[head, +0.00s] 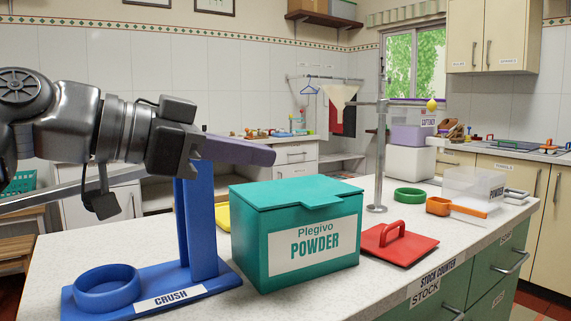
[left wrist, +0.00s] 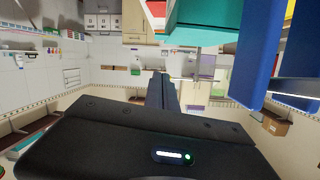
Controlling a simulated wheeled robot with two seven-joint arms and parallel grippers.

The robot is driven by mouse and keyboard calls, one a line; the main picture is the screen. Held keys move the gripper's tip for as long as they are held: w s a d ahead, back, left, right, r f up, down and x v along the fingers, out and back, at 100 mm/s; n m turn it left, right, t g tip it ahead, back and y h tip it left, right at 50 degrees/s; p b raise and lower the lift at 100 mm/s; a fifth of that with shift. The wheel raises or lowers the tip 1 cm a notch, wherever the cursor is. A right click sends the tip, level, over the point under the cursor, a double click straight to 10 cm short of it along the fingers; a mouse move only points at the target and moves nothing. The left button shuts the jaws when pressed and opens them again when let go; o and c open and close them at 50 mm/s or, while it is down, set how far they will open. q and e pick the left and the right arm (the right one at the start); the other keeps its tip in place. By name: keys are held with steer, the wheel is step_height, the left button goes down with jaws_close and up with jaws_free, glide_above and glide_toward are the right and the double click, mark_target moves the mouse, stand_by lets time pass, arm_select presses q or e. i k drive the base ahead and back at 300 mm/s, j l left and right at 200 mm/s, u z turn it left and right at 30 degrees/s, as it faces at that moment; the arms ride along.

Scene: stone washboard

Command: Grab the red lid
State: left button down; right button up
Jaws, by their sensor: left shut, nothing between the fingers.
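The red lid (head: 398,245) is a flat square plate with a raised handle. It lies on the white counter, to the right of the teal Plegivo powder box (head: 300,235). A small red patch, possibly the lid, shows at the top of the left wrist view (left wrist: 155,12). My left gripper (head: 272,154) is shut and empty. My right gripper is not in view.
The blue crush stand (head: 195,215) rises left of the teal box. A metal pole stand (head: 379,165), a green ring (head: 409,195), an orange-handled scoop (head: 450,207) and a clear container (head: 473,187) stand behind and right of the lid. Counter in front of the lid is clear.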

mark_target(400, 247)
steer(key=k, duration=1.5)
